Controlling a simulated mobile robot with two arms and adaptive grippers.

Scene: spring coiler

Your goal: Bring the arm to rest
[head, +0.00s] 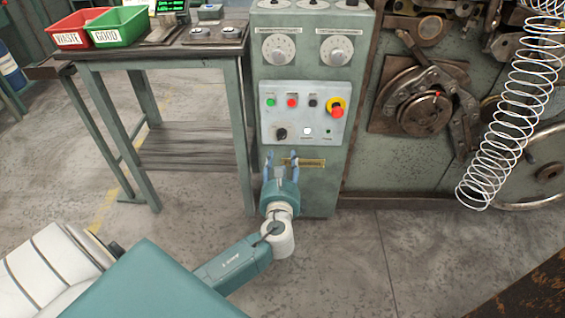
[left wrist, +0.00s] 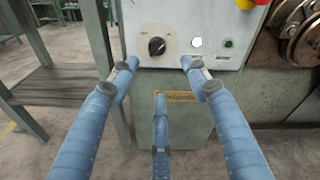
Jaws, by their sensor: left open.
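My left gripper (head: 282,160) is open and empty in front of the green control cabinet, just below its button panel (head: 304,112). Its arm comes in from the lower left. In the left wrist view the blue fingers of the left gripper (left wrist: 160,66) are spread apart. Between and beyond them are a black rotary knob (left wrist: 157,46), a white button (left wrist: 197,42) and a small green light (left wrist: 229,44). A yellow label plate (left wrist: 175,96) is on the cabinet below the panel, partly behind a finger. My right gripper is not in view.
A red emergency stop (head: 337,111) sits on the panel. At right are the coiler machinery (head: 425,105) and a hanging white spring (head: 520,110). The floor in front is clear.

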